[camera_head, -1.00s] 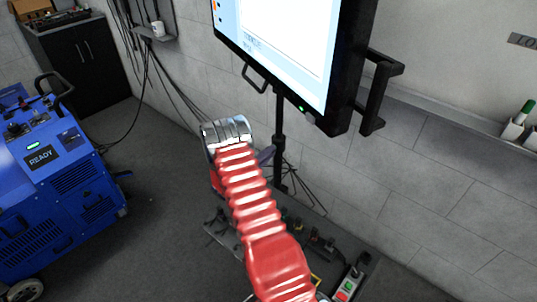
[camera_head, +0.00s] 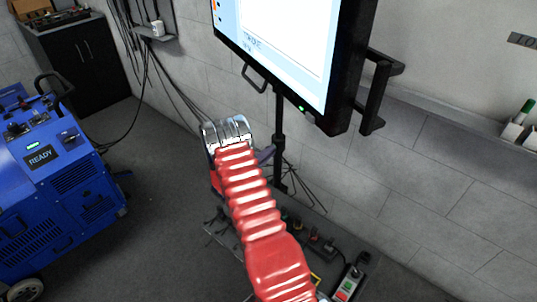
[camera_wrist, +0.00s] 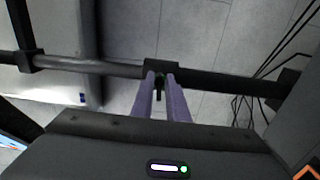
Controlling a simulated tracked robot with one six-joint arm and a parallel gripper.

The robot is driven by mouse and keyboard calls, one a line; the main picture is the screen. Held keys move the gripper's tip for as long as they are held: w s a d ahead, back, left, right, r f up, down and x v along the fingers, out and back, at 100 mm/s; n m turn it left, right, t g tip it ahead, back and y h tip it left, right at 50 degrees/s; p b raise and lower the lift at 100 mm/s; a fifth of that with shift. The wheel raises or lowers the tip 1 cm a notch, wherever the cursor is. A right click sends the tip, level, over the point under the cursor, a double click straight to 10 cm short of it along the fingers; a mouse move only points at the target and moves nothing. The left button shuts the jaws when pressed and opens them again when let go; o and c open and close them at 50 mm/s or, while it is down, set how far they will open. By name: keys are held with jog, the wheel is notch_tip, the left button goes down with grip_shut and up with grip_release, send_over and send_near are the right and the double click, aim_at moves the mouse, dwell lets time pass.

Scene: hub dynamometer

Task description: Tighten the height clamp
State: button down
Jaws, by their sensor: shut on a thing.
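The height clamp (camera_wrist: 161,70) is a dark collar on the stand's pole (camera_wrist: 105,68), where the thinner grey tube meets the thicker black one. In the wrist view my gripper (camera_wrist: 161,78) has its two purple fingers close together at the clamp. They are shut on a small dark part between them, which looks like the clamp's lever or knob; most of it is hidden. In the head view the pole (camera_head: 278,118) stands below the monitor, and my red arm and silver wrist hide most of the gripper. A purple finger (camera_head: 265,155) shows beside the pole.
The monitor (camera_head: 290,45) with its side handle (camera_head: 380,95) hangs above my wrist. Dark gear and a control box (camera_head: 347,288) sit low by the wall. Thin cables (camera_head: 305,185) run near the stand's foot. A blue machine (camera_head: 60,190) stands left, with open floor between.

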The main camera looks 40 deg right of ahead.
jog(key=shift+s+f, duration=0.3)
jog(key=shift+f, duration=0.05)
dwell(0.4)
jog(key=c, duration=2.1)
grip_release()
jog(key=shift+o, duration=1)
jog(key=shift+w+r, duration=0.1)
jog(key=shift+w+a+r, duration=0.1)
jog(key=s+a, duration=0.1)
jog(key=a, duration=1.2)
jog(key=shift+s+a, duration=0.15)
jog(key=shift+a, duration=0.1)
